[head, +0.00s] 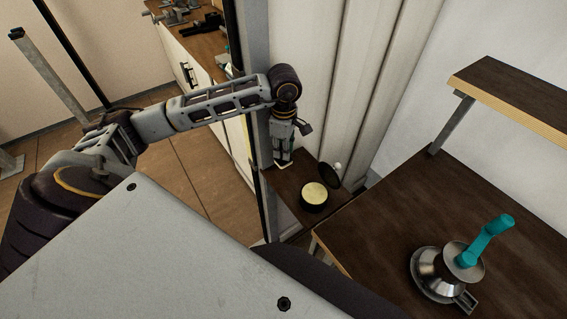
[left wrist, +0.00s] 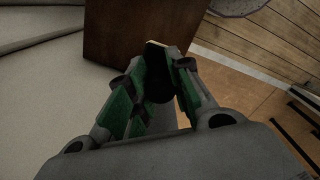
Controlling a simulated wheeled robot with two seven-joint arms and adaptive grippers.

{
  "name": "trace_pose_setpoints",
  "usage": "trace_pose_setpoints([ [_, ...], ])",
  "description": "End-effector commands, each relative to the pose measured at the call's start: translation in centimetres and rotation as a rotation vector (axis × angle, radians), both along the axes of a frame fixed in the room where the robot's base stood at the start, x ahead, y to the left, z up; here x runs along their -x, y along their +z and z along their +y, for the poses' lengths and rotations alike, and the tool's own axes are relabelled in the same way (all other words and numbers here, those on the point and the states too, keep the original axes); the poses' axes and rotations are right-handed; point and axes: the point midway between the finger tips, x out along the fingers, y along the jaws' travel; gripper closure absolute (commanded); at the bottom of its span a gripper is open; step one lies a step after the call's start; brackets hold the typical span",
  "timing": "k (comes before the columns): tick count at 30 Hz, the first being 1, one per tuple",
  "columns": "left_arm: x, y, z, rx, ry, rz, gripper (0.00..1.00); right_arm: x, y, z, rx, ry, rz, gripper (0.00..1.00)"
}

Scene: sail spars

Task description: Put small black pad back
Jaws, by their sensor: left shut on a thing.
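My left gripper (head: 283,160) points down at the left end of a small dark wooden shelf, left of a round black tin. In the left wrist view its green-lined fingers (left wrist: 158,85) are shut on a small dark thing, which looks like the small black pad (left wrist: 158,76). The fingers partly hide it, and it is too dark to make out its full shape. In the head view I cannot make the pad out apart from the gripper. My right gripper is not in view.
The dark shelf (head: 288,184) carries the black tin with a cream top (head: 314,196), a dark disc (head: 328,176) and a pale ball (head: 337,166). A grey post (head: 252,60) stands close by. A metal pot with a teal handle (head: 487,240) stands on the right table (head: 385,215).

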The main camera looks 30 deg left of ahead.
Motion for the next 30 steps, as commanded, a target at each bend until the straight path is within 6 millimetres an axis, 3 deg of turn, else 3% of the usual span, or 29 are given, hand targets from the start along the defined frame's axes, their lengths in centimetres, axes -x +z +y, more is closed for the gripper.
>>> trace_pose_setpoints([
  [6,0.0,-2.4,0.0,0.0,0.001,0.002,1.0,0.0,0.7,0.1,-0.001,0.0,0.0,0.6],
  [20,0.0,-3.2,0.0,0.0,0.001,0.0,1.0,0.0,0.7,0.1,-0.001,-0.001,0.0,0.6],
  [30,0.1,-6.2,0.0,0.0,0.0,0.002,1.0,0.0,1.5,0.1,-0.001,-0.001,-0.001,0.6],
])
